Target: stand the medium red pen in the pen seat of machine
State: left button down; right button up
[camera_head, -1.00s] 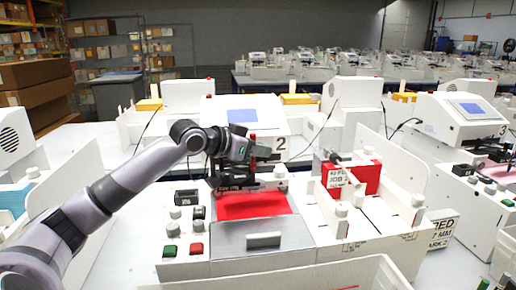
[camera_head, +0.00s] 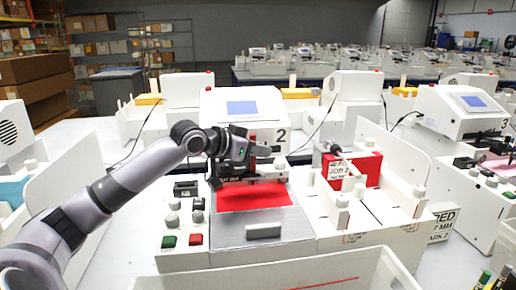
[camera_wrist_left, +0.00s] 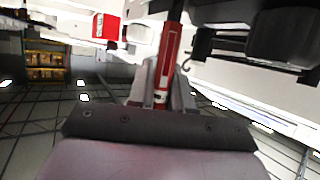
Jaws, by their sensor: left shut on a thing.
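The machine marked 2 (camera_head: 233,103) stands in the middle of the head view, with a red sheet (camera_head: 252,196) on its bed. My left gripper (camera_head: 258,150) is at the front of the machine, over the dark carriage. It is shut on the red pen (camera_wrist_left: 168,58), which shows between its fingers in the left wrist view. The pen is partly hidden by the gripper in the head view. The pen seat cannot be made out, and I cannot tell whether the pen touches it. My right gripper is not in view.
Green (camera_head: 168,241) and red (camera_head: 196,239) buttons and knobs sit on the machine's left front. A white bin holding a red item (camera_head: 352,170) stands to its right. A white tray (camera_head: 285,265) is at the front edge. Machine 3 (camera_head: 462,115) stands farther right.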

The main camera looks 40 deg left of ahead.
pick_arm(q)
jog(key=shift+s+f+b, duration=0.1)
jog(key=shift+f+b, duration=0.65)
jog(key=shift+f, duration=0.7)
jog(key=c, duration=1)
grip_release()
jog(key=shift+r, duration=0.1)
jog(key=shift+c, duration=0.2)
jog(key=shift+o, duration=0.4)
jog(key=shift+d, duration=0.1)
